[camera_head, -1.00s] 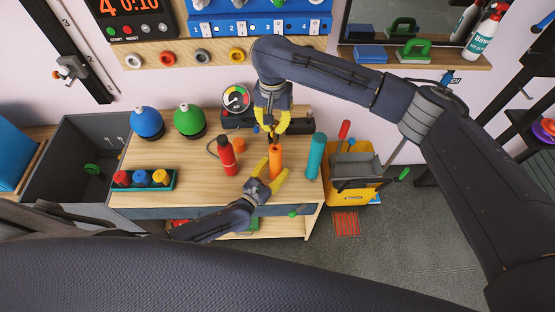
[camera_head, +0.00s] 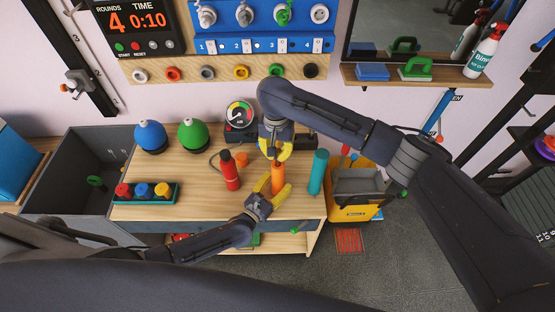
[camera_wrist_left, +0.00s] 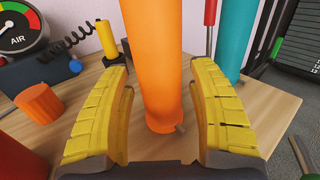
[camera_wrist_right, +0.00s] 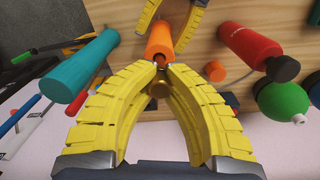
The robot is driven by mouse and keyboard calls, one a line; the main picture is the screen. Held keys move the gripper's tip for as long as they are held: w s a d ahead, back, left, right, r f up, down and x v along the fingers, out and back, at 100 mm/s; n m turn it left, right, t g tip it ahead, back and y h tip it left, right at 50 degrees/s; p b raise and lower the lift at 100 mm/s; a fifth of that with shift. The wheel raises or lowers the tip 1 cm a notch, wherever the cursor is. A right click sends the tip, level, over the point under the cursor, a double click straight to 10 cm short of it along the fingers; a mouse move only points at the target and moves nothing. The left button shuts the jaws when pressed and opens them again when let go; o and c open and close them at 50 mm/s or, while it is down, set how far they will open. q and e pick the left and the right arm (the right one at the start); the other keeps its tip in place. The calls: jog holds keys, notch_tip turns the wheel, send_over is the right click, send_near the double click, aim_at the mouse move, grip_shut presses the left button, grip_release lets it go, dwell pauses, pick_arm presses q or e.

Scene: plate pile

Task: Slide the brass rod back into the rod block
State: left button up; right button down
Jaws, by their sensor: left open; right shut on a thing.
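A tall orange cylinder (camera_head: 278,180) stands on the wooden bench top. It also shows in the left wrist view (camera_wrist_left: 155,70), upright between the two yellow fingers of my left gripper (camera_wrist_left: 163,100). That gripper is open around it, with a gap visible on both sides. My right gripper (camera_head: 276,153) is shut just above the cylinder's top. In the right wrist view a small brass-coloured piece (camera_wrist_right: 158,88) lies between its fingers, in line with the cylinder's end (camera_wrist_right: 160,45). Most of the piece is hidden by the fingers. I cannot tell whether it enters the cylinder. No separate rod block can be made out.
A red bottle (camera_head: 229,172) and a short orange piece (camera_head: 241,159) stand left of the cylinder. A teal cylinder (camera_head: 318,172) stands close on its right. An air gauge (camera_head: 240,113) is behind.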

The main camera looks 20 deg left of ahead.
aim_at(277, 160)
jog(key=shift+f, duration=1.8)
jog(key=c, duration=1.5)
grip_release()
jog(key=shift+f, duration=0.15)
